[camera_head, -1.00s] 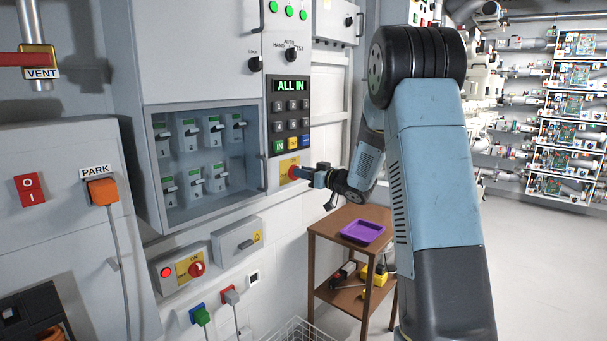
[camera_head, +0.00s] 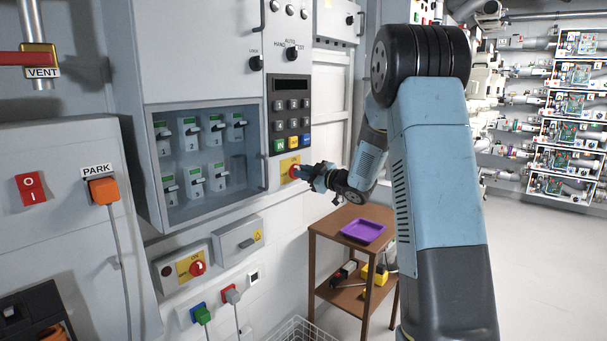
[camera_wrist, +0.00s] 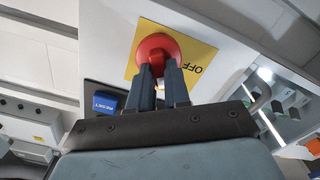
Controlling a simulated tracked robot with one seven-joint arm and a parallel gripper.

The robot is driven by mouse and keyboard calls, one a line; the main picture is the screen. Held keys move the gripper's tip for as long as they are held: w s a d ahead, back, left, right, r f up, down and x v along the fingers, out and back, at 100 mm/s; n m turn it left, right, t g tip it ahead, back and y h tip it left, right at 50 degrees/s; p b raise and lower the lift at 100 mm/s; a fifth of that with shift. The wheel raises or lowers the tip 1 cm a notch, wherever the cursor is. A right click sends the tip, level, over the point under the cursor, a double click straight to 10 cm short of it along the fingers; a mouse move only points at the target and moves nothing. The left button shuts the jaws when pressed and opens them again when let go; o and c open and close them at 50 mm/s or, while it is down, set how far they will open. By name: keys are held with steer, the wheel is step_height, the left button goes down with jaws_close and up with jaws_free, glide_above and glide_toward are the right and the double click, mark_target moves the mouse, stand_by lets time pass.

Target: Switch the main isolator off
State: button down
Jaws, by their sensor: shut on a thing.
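The main isolator is a red rotary knob (camera_wrist: 158,46) on a yellow plate (camera_wrist: 204,56) marked OFF. In the head view the yellow plate (camera_head: 284,163) sits below the keypad, at the lower right of the grey cabinet. My gripper (camera_wrist: 159,68) is shut on the red knob, with one dark finger on each side of its grip. In the head view my gripper (camera_head: 301,173) meets the knob from the right, hiding part of it. The display (camera_head: 291,84) above the keypad is dark. Fingers hide the knob's pointer.
Several small breakers sit behind the cabinet window (camera_head: 205,155). A second red switch (camera_head: 197,267) on yellow is on a lower box, beside an unlit lamp (camera_head: 167,271). A brown trolley (camera_head: 324,234) with a purple tray (camera_head: 362,231) stands below my arm.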

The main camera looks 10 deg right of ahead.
steer(key=n, duration=0.3)
steer(key=f+n, duration=0.1)
steer(key=n, duration=0.7)
steer(key=shift+s+a+f, duration=0.15)
steer(key=shift+s+a, duration=0.1)
steer(key=shift+f+n, duration=0.1)
steer(key=shift+n, duration=0.3)
steer(key=c, duration=1.1)
jaws_free()
steer(key=shift+r, duration=0.25)
steer(key=v, duration=1.3)
steer(key=shift+s+d+f, duration=0.1)
steer(key=shift+s+d, duration=0.15)
steer(key=shift+s, duration=0.05)
